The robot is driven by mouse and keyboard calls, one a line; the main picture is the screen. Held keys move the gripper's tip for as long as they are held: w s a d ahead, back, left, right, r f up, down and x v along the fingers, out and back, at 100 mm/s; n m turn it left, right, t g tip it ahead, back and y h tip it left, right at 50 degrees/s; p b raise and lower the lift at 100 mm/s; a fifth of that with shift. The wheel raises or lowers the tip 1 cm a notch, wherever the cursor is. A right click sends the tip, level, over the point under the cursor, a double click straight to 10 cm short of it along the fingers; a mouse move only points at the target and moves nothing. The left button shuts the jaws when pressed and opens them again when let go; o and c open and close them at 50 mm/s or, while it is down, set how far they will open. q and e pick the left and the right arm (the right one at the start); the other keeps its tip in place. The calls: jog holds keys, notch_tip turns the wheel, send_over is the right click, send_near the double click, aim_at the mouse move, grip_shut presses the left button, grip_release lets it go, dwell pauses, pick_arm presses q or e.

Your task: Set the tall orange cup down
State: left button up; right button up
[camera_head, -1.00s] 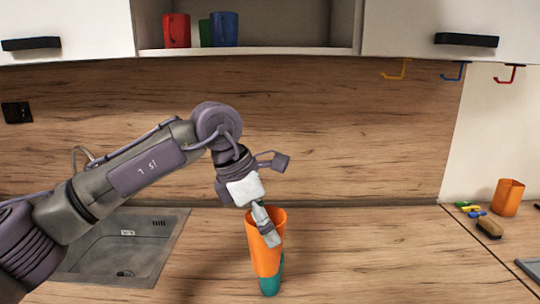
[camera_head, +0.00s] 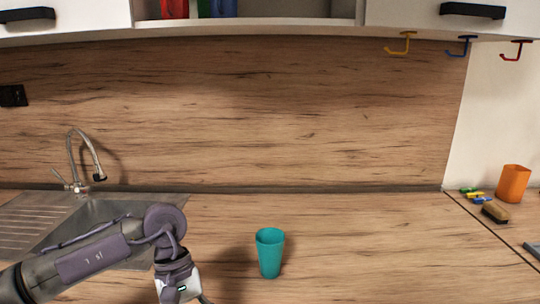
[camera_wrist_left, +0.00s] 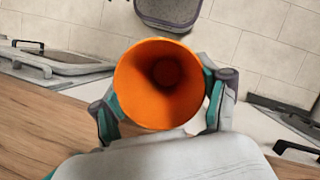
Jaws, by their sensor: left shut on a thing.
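The tall orange cup (camera_wrist_left: 158,85) is in the left wrist view, its open mouth facing the camera. My left gripper (camera_wrist_left: 163,104) is shut on it, with a finger on either side. In the head view my left arm reaches to the bottom edge, left of the teal cup; the fingers and the held cup are out of that picture. The teal cup (camera_head: 270,253) stands upright alone on the wooden counter (camera_head: 350,250). Whether the held cup touches any surface cannot be told. My right gripper is in neither view.
A sink (camera_head: 105,212) with a tap (camera_head: 84,160) is at the left. Another orange cup (camera_head: 513,184), a brush (camera_head: 495,213) and small coloured items (camera_head: 473,195) are at the right. The counter between the teal cup and these is clear. Hooks hang above right.

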pick_arm(q)
jog(key=s+a+f+m+y+b, duration=0.2)
jog(key=s+a+f+m, duration=0.3)
jog(key=s+f+m, duration=0.1)
jog(key=shift+s+f+g, duration=0.3)
jog(key=shift+s+f, duration=0.15)
jog(key=shift+f, duration=0.2)
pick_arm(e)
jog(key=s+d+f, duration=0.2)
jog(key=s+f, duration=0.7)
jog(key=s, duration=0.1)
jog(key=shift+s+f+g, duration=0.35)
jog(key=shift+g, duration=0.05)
